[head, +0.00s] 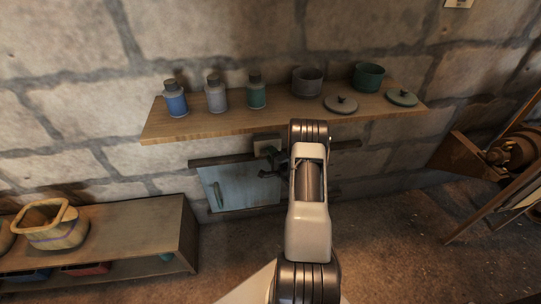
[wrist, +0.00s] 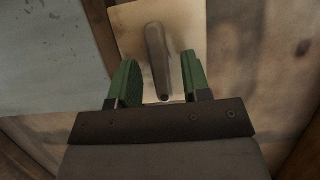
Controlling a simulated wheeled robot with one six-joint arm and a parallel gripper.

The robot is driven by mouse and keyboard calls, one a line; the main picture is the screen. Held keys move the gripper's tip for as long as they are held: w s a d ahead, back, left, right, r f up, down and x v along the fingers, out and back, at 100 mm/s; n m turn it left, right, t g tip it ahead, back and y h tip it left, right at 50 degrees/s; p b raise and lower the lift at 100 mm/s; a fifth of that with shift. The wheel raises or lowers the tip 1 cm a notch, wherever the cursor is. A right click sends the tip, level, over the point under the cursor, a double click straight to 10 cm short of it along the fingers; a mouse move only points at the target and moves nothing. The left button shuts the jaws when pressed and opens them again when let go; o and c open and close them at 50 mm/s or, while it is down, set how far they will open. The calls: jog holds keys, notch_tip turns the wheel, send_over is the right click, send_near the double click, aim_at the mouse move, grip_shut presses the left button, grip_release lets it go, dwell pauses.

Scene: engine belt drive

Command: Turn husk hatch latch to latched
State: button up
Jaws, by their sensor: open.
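The husk hatch is a pale blue-grey panel (head: 232,188) low on the stone wall, below the shelf; its edge also shows in the wrist view (wrist: 45,55). Beside it is a cream latch plate (wrist: 190,25), partly visible in the head view (head: 265,145). The grey latch lever (wrist: 157,55) runs nearly up and down the wrist picture. My gripper (wrist: 160,72) is open, with one green-padded finger on each side of the lever. Gaps show between the lever and both pads. In the head view, my arm hides part of the hatch area.
Above the hatch, a wooden shelf (head: 205,126) holds several bottles, pots and lids. A low bench (head: 130,225) with a basket (head: 52,225) stands at left. A wooden-framed machine (head: 490,165) stands at right. The floor between is mostly clear.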

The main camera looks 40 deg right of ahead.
jog(key=shift+w, duration=0.2)
jog(key=shift+c, duration=0.3)
grip_shut()
jog(key=shift+w+a+r+n+g+h+b, duration=0.1)
jog(key=shift+n+g+h+b, duration=0.8)
jog(key=shift+n+b, duration=1.05)
jog(key=shift+a+r+n+g+h+b, duration=0.1)
jog(key=shift+n+g+h+b, duration=0.85)
jog(key=shift+n, duration=1.55)
jog(key=shift+w+a+r+n+g+h+b, duration=0.1)
jog(key=shift+n+g+h+b, duration=0.75)
jog(key=shift+n+b, duration=1.25)
jog(key=shift+n, duration=0.25)
